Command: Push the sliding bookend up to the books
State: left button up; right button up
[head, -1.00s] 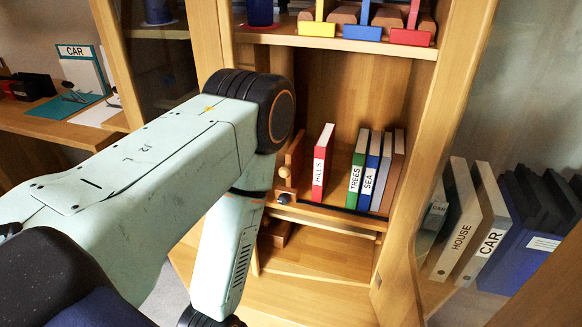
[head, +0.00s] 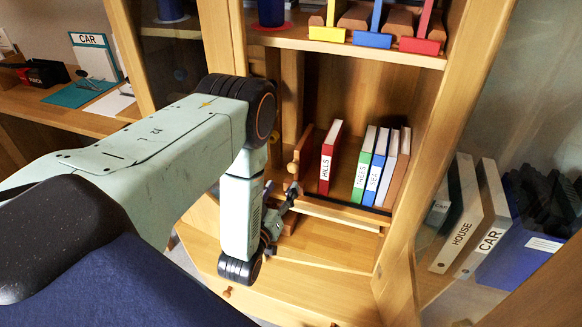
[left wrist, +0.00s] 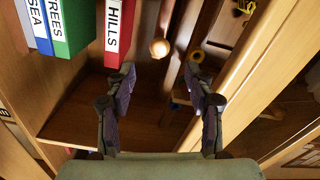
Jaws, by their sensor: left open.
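The wooden sliding bookend (head: 303,149) stands on the cabinet shelf, left of the books, with a round knob (head: 292,167). The knob also shows in the left wrist view (left wrist: 159,48). The red HILLS book (head: 328,160) stands nearest the bookend, with a small gap between them. The green TREES book (head: 362,167), blue SEA book (head: 380,168) and a brown one (head: 400,168) stand to its right, apart from it. My left gripper (head: 283,196) is open and empty in front of the bookend, below the knob; its fingers (left wrist: 160,75) point towards the knob. My right gripper is out of view.
A wooden rail (head: 338,214) runs along the shelf front. The upper shelf holds coloured wooden toys (head: 372,36). An open glass door (head: 480,110) stands at right, with binders (head: 470,220) seen through or in it. The compartment below is mostly clear.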

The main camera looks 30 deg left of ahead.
aim_at(291, 170)
pick_arm(q)
jog(key=b+x, duration=0.1)
jog(key=x, duration=0.7)
jog(key=shift+r, duration=0.2)
jog(key=shift+c, duration=0.5)
grip_shut()
